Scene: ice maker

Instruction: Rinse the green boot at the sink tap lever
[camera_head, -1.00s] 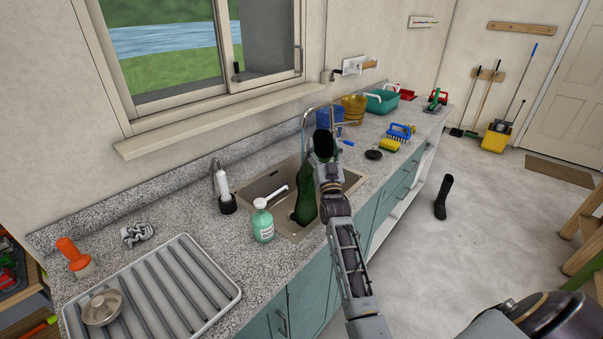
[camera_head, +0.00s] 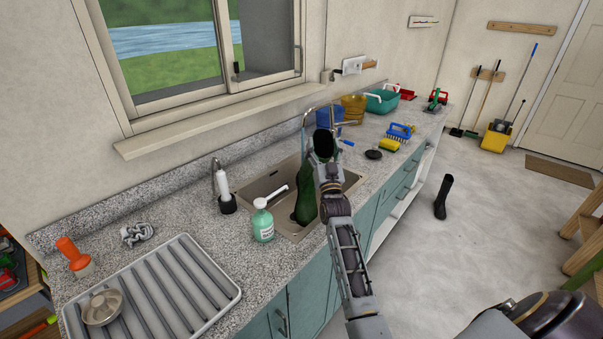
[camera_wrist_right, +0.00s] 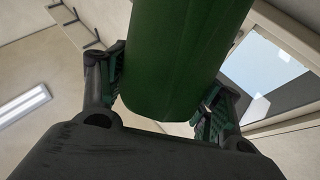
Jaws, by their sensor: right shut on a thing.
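The green boot (camera_head: 306,199) is held upright over the sink basin (camera_head: 268,188), with its dark opening at the top and its foot low in the basin. My right gripper (camera_head: 323,160) is shut on the boot's shaft; in the right wrist view the green shaft (camera_wrist_right: 180,55) sits between both fingers. The sink tap (camera_head: 305,119) is a thin arched pipe behind the boot. Its lever (camera_head: 343,123) seems to show at the right of the pipe, partly hidden. My left gripper is not in view.
A soap bottle (camera_head: 262,221) stands at the basin's near left edge. A ribbed drying tray (camera_head: 222,280) lies at the front left. A black boot (camera_head: 442,197) stands on the floor.

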